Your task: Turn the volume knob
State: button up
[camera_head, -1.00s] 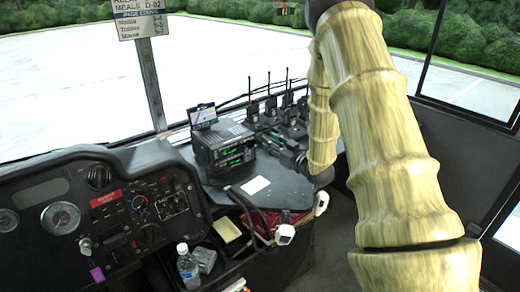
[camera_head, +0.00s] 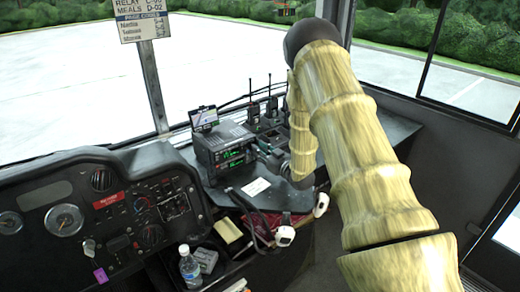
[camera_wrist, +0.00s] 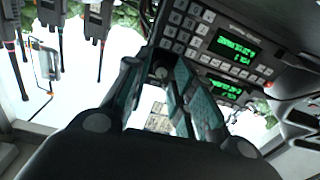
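The radio (camera_head: 225,140) is a dark boxy unit with green lit displays on the console. In the wrist view the radio's front panel (camera_wrist: 238,28) appears tilted, with rows of grey buttons and two green displays. A dark round knob (camera_wrist: 160,68) shows at the panel's edge; I take it to be the volume knob. My gripper (camera_wrist: 157,72) has its fingers apart, with the knob between or just beyond the fingertips. Contact cannot be made out. In the head view my gripper (camera_head: 268,158) is beside the radio's right front, partly hidden by my arm.
Several handheld radios with antennas (camera_head: 270,112) stand behind my gripper. A small screen (camera_head: 203,116) sits on top of the radio. A white card (camera_head: 256,187) lies on the console. A bottle (camera_head: 189,266) and the dashboard (camera_head: 100,225) are at the lower left.

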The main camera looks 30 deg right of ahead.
jog(key=shift+w+a, duration=0.1)
jog(key=shift+w, duration=0.3)
jog(key=shift+c, duration=0.4)
grip_shut()
